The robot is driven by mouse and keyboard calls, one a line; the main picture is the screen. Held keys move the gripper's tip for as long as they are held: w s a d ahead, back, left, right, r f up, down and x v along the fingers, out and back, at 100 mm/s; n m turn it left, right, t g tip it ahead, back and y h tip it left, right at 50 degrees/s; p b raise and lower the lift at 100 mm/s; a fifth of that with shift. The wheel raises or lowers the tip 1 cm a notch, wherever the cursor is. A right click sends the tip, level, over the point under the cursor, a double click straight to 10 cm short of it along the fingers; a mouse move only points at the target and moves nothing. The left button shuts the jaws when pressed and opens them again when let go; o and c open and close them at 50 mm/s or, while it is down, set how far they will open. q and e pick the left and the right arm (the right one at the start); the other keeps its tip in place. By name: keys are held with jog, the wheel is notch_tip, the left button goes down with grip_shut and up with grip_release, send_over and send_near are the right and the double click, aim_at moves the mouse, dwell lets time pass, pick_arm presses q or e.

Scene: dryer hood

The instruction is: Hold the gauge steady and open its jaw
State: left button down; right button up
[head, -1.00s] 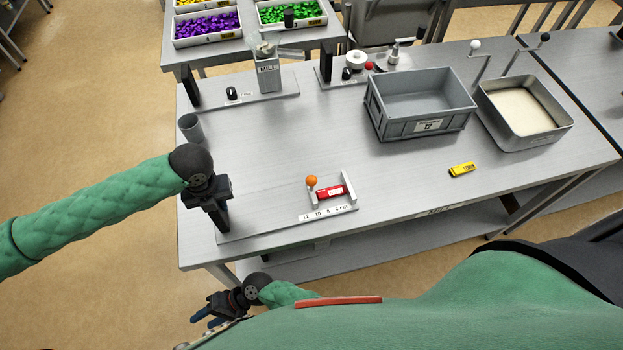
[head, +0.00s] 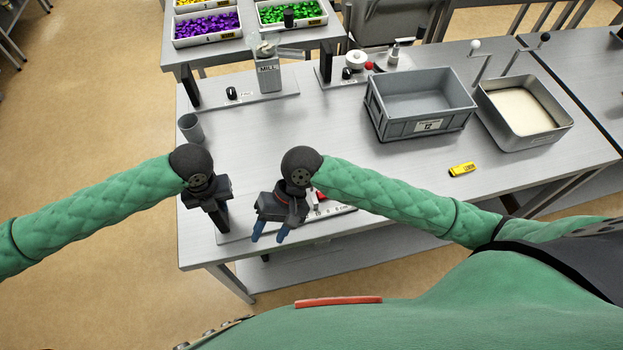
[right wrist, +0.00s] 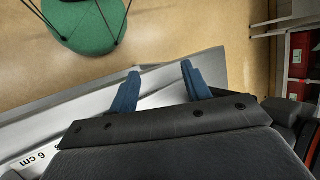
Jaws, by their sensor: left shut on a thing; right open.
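The gauge (head: 343,210) is a flat grey plate with a cm scale near the table's front edge. Part of its scale shows in the right wrist view (right wrist: 35,160). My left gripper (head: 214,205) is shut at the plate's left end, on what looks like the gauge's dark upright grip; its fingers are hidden. My right gripper (head: 269,235) is open and empty over the gauge's middle, both blue fingers apart in the right wrist view (right wrist: 160,75). It hides the orange knob and most of the jaw. A bit of the red block (head: 320,196) shows beside it.
A grey cup (head: 190,127) stands behind my left gripper. A grey crate (head: 392,124) and a metal tray (head: 503,119) are at the back right, and a yellow block (head: 462,169) lies in front of them. The table's middle is clear.

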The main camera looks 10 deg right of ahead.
jog(key=w+d+r+m+t+h, duration=0.1)
jog(key=w+d+r+t+h, duration=0.1)
jog(key=w+d+r, duration=0.5)
jog(key=w+d+r+m+t+h, duration=0.1)
jog(key=w+d+r+t+h, duration=0.15)
jog(key=w+d, duration=0.4)
jog(key=shift+y, duration=0.35)
jog(key=f, duration=0.3)
jog(key=s+f, duration=0.1)
jog(key=f, duration=0.7)
jog(key=shift+s+a+f, duration=0.1)
jog(key=shift+s+a, duration=0.1)
jog(key=shift+a, duration=0.1)
jog(key=shift+c, duration=0.5)
grip_shut()
jog(key=shift+a, duration=0.1)
